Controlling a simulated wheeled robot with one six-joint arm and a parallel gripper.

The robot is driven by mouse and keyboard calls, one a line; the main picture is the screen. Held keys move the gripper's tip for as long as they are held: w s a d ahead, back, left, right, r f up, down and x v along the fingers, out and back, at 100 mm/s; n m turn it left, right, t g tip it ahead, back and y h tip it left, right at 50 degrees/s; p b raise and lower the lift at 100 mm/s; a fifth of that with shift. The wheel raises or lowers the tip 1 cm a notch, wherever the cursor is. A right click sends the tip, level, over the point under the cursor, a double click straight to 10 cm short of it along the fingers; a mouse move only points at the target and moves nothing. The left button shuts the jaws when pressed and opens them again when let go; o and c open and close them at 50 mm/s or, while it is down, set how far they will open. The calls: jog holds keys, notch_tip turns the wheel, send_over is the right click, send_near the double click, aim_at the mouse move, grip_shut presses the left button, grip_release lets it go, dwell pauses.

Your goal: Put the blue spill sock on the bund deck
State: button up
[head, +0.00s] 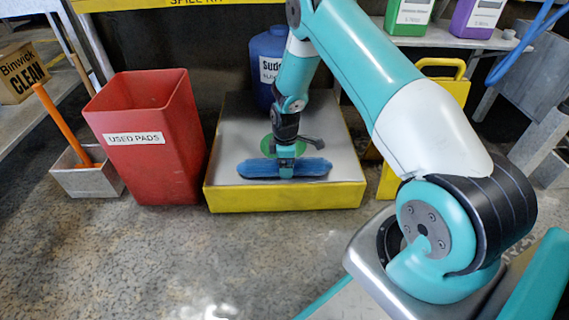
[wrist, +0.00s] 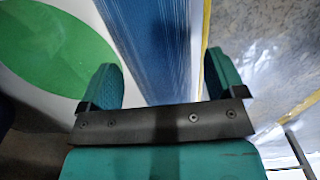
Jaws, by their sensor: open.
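The blue spill sock (head: 254,169) lies lengthwise along the front part of the bund deck (head: 222,183), a low platform with a grey top and yellow sides. It appears to rest on the deck top. My gripper (head: 285,172) is over the sock's middle, pointing down. The sock's underside is hidden. A green disc (wrist: 50,45) marks the deck top beside it.
A blue drum (head: 267,65) stands at the back of the deck. A red used-pads bin (head: 150,155) is close on the left, with a grey box (head: 85,178) beyond it. A yellow frame (head: 389,180) stands right of the deck. The floor in front is clear.

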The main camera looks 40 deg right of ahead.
notch_tip(320, 180, up, 10)
jog(key=p, duration=0.5)
jog(key=shift+p, duration=0.35)
jog(key=s+a+r+m+y, duration=0.1)
jog(key=s+a+r, duration=0.2)
jog(key=a+r, duration=0.55)
jog(key=s+a+r+m+y, duration=0.1)
jog(key=s+a+r, duration=0.35)
jog(key=r, duration=0.75)
jog(key=s+a+r+m+y, duration=0.1)
jog(key=s+a+r, duration=0.4)
jog(key=s, duration=0.5)
jog(key=s+a+r+m+y, duration=0.1)
jog(key=s+a+r, duration=0.5)
jog(key=s, duration=0.4)
jog(key=shift+s+a+r, duration=0.2)
jog(key=shift+s+r, duration=0.15)
jog(key=shift+r, duration=0.1)
